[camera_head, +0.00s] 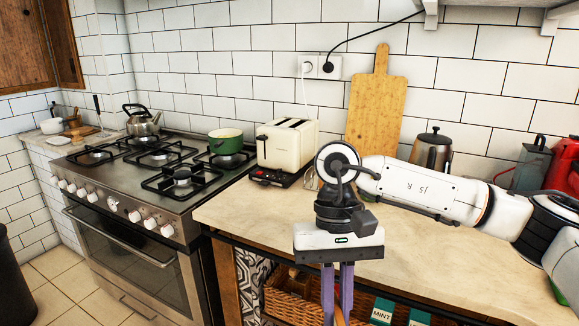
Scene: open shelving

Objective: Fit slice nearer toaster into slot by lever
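The cream toaster (284,148) stands on the counter just right of the stove, with its slots on top. A small dark lever shows on its left end face. I see no bread slice in this view. My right gripper (338,300) comes in from the right and points down, low in front of the counter's front edge and well to the lower right of the toaster. Its two fingers are a little apart and their tips run to the bottom edge of the picture. A brownish curved thing shows between them, and I cannot tell whether it is held. My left gripper is not in view.
A dark device (273,178) lies before the toaster. A wooden board (377,105) leans on the wall; a metal kettle (432,151) stands to its right. A green pot (226,141) sits on the stove (130,205). The counter's front (255,215) is clear. Baskets are below.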

